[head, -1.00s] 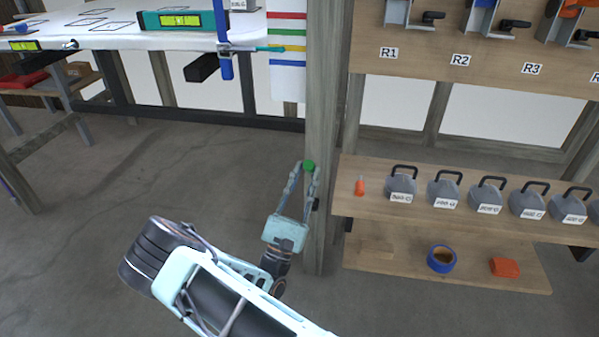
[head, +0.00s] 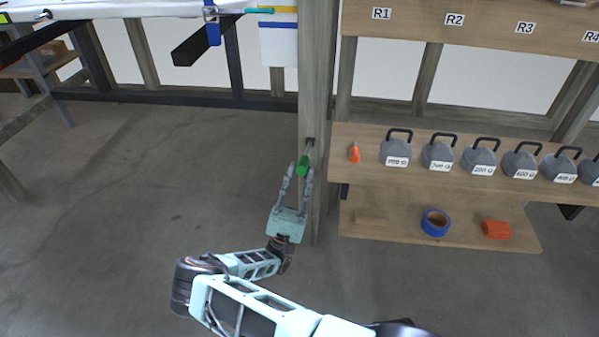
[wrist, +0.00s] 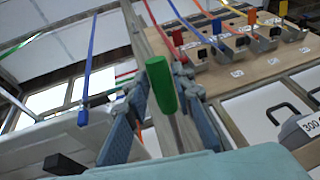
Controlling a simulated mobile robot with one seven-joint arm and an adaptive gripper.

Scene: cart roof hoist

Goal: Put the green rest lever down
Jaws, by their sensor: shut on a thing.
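The green rest lever (head: 303,165) is at the wooden post (head: 318,90), just left of the shelf. Its green grip sits between my gripper's fingertips (head: 301,172), and a thin grey rod runs from it up to a dark mount on the post. In the wrist view the green grip (wrist: 161,85) stands between the two fingers, with its rod below it. My gripper is shut on the green grip. The fingers hide part of the lever in the head view.
To the right, a shelf (head: 350,190) holds several grey weights (head: 438,152) and an orange tool (head: 354,153). Blue tape (head: 435,222) and an orange block (head: 496,229) lie on the lower board. The floor left of my gripper is clear.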

